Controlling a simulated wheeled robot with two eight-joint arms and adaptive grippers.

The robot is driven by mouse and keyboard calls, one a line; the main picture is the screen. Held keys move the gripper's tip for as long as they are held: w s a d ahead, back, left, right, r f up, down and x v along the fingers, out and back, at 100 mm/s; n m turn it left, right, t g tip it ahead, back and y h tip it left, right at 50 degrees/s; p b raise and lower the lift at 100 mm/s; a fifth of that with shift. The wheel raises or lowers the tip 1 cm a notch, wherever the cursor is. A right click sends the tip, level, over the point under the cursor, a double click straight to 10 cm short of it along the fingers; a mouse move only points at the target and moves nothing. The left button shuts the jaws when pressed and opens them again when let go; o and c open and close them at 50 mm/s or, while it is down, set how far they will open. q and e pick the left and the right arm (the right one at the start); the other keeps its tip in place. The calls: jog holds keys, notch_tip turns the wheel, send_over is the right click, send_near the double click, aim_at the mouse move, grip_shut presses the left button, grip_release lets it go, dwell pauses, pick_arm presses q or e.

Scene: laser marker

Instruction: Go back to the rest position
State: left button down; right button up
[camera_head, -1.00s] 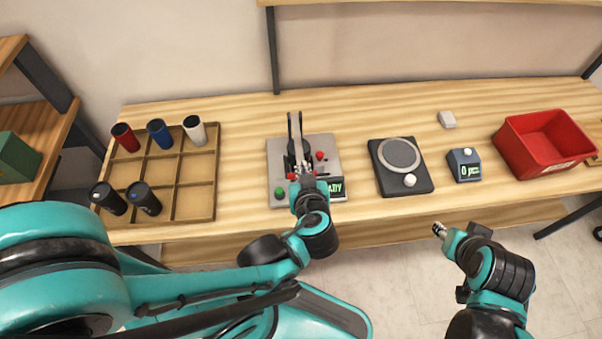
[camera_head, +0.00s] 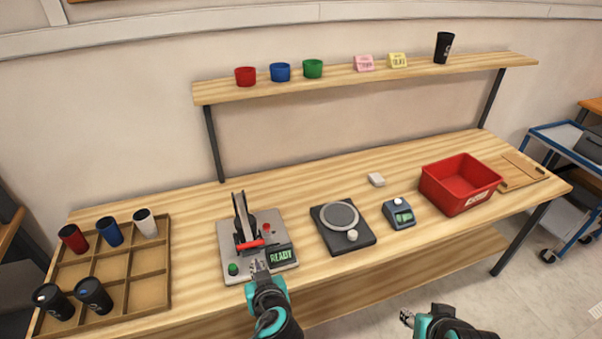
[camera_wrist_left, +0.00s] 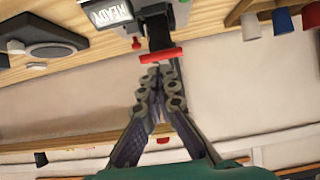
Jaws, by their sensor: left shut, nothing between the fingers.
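My left gripper (camera_head: 259,268) is at the front edge of the laser marker (camera_head: 226,234), a grey plate with a black upright, a red handle bar, a green button and a screen reading READY. Its fingers are shut and empty, just in front of the red handle (camera_head: 250,245). In the left wrist view the closed fingertips (camera_wrist_left: 161,75) are just short of the red handle (camera_wrist_left: 148,56); whether they touch is hard to tell. My right gripper (camera_head: 406,317) is low at the bottom of the head view, in front of the table, seen too small to judge its fingers.
A wooden divided tray (camera_head: 150,290) with several tumblers stands at left. A round-plate device (camera_head: 340,217), a small display box (camera_head: 399,214) and a red bin (camera_head: 460,185) stand to the right. A shelf (camera_head: 290,84) with cups and cards hangs above the back.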

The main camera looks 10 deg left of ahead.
pick_arm(q)
jog(key=s+d+r+m+g+h, duration=0.2)
jog(key=s+m+g+h, duration=0.1)
jog(key=s+m+h, duration=0.3)
jog(key=shift+s+r, duration=0.15)
jog(key=shift+s, duration=0.35)
